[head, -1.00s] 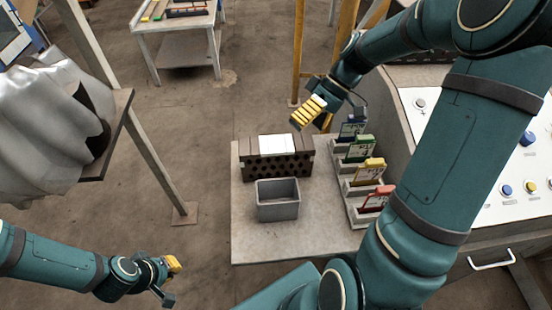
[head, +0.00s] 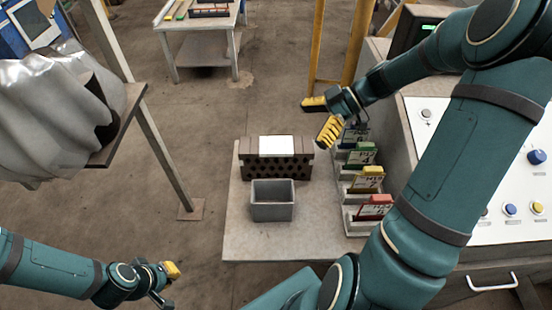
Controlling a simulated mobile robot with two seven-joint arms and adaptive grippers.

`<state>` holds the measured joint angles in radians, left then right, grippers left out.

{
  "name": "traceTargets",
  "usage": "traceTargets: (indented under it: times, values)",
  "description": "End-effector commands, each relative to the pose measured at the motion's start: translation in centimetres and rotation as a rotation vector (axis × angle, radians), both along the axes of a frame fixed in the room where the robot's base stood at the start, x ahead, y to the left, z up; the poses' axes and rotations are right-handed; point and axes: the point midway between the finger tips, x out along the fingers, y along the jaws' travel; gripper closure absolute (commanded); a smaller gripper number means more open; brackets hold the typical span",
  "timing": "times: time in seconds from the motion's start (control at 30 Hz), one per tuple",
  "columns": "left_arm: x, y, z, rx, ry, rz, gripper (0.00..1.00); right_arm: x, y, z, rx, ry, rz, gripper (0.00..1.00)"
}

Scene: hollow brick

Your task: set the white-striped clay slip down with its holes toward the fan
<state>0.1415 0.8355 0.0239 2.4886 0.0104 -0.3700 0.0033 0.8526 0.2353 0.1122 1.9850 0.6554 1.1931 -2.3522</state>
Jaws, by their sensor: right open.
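The brown clay block (head: 247,160) stands on the grey table (head: 245,243), with a white patch across its top. Round dark holes show on its face toward me. My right gripper (head: 322,117) is open and empty, behind and to the right of the block, apart from it; its yellow finger pads are spread. My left gripper (head: 171,285) is open and empty at the lower left, off the table's left side. I cannot make out a fan for certain; a silver, ribbed, crumpled-looking thing (head: 45,115) sits on a stand at the left.
A grey open bin (head: 272,211) stands right in front of the block. A rack with blue, green, yellow and red cards (head: 374,206) lines the table's right side. A control panel (head: 510,180) stands at the right. The table's front left is clear.

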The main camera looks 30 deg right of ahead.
Motion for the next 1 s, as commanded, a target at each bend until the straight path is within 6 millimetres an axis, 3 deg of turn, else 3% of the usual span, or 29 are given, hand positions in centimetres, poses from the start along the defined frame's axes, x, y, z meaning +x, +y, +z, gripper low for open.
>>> traceTargets:
  times: [0.2,0.47,0.8,1.0]
  values:
    - [0.0,0.0,0.2,0.0,0.0,0.0,1.0,1.1,3.0,-2.2,0.001,0.002,0.002,0.0]
    - [0.0,0.0,0.3,-0.001,0.0,0.0,1.0,1.7,4.4,-3.2,0.001,0.002,0.002,0.0]
    - [0.0,0.0,1.0,-0.002,0.0,0.0,1.0,3.1,7.5,-5.7,0.002,0.002,0.002,0.0]
    - [0.0,0.0,1.0,-0.002,0.0,0.0,1.0,3.2,7.8,-5.9,-0.001,0.001,-0.001,0.0]
